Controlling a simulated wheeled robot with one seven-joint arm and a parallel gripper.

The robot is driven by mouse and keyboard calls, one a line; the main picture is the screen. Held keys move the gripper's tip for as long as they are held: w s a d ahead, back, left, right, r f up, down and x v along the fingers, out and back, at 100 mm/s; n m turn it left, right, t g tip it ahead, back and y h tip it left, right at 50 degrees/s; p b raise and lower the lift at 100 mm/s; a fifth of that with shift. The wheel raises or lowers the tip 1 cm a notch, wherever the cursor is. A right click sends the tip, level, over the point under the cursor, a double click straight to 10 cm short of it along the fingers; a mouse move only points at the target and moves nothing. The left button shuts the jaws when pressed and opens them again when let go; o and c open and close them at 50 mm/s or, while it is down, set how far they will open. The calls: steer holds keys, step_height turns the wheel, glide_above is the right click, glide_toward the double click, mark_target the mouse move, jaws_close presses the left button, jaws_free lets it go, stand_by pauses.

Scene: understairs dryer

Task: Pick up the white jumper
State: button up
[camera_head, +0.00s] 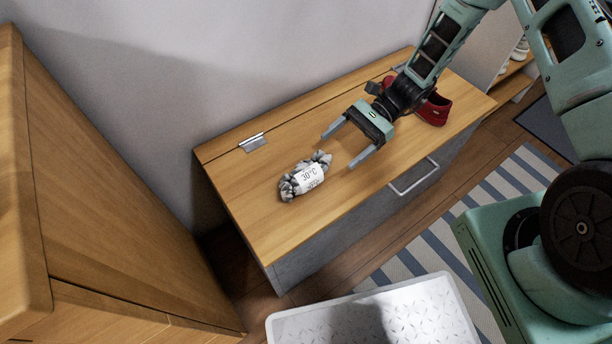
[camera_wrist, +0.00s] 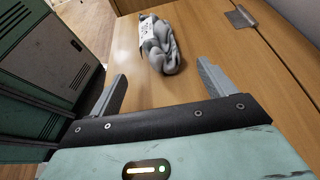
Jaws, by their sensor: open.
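The white jumper (camera_head: 305,178) is a small crumpled grey-white bundle with a white paper band around it marked 30°C. It lies on the wooden top of a low chest. In the wrist view the jumper (camera_wrist: 163,45) lies ahead of the fingers, near the top middle. My gripper (camera_head: 338,152) is open and empty, to the right of the jumper in the head view, with its fingers pointing toward it and a gap between. In the wrist view my gripper (camera_wrist: 162,82) has its two fingers wide apart, on either side of the jumper's line.
The chest top (camera_head: 262,215) has a metal hinge (camera_head: 252,142) near the wall. Red shoes (camera_head: 434,108) stand on it behind my wrist. A wooden cabinet (camera_head: 100,200) rises at left. A white tray-like item (camera_head: 420,315) is at the front, by a striped rug (camera_head: 425,255).

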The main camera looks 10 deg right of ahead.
mark_target(313, 170)
steer(key=b+x, duration=0.2)
steer(key=x, duration=0.7)
steer(key=shift+s+a+r, duration=0.1)
steer(key=shift+s+a, duration=0.1)
steer(key=shift+a, duration=0.05)
steer(key=c, duration=1.1)
